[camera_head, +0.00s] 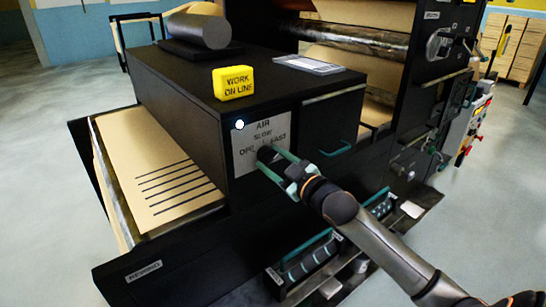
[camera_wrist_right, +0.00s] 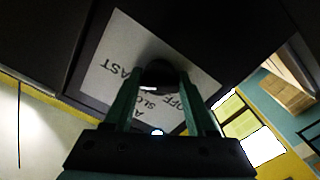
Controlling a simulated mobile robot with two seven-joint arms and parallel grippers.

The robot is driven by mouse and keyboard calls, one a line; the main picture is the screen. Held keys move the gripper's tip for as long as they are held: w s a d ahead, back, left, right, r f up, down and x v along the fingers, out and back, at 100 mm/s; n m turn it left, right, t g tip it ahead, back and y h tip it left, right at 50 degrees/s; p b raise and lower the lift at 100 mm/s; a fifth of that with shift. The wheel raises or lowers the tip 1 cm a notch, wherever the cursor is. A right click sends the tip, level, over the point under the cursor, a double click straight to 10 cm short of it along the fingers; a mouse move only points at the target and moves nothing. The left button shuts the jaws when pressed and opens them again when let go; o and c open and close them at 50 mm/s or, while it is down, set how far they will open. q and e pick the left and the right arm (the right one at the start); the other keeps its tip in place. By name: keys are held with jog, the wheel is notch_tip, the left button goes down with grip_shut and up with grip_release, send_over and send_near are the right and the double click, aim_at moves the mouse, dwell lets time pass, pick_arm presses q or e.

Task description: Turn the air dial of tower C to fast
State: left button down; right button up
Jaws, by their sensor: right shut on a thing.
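The air dial (camera_head: 266,154) is a dark round knob on a pale plate (camera_head: 243,163) marked AIR, SLOW, OFF and FAST, on the end of a black cabinet. My right gripper (camera_head: 272,162) reaches it from the lower right, its green fingers on either side of the knob and shut on it. In the right wrist view the dial (camera_wrist_right: 160,73) sits between the two fingers (camera_wrist_right: 160,92), and the plate appears upside down. The fingers cover part of the dial, so I cannot tell which mark it points to. No letter C is readable here. My left gripper is not in view.
A yellow WORK ON LINE block (camera_head: 234,83), a grey cylinder (camera_head: 202,31) and a flat grey tablet-like item (camera_head: 308,64) rest on the cabinet top (camera_head: 180,66). Brown paper (camera_head: 160,190) is at left. A teal handle (camera_head: 337,150) sits right of the plate. Open floor lies at right.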

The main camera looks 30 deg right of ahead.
dwell(0.4)
jog(key=o, duration=1.4)
jog(key=shift+c, duration=0.2)
jog(key=s+b, duration=0.2)
jog(key=s, duration=1)
jog(key=shift+s+d, duration=0.25)
jog(key=shift+d, duration=0.2)
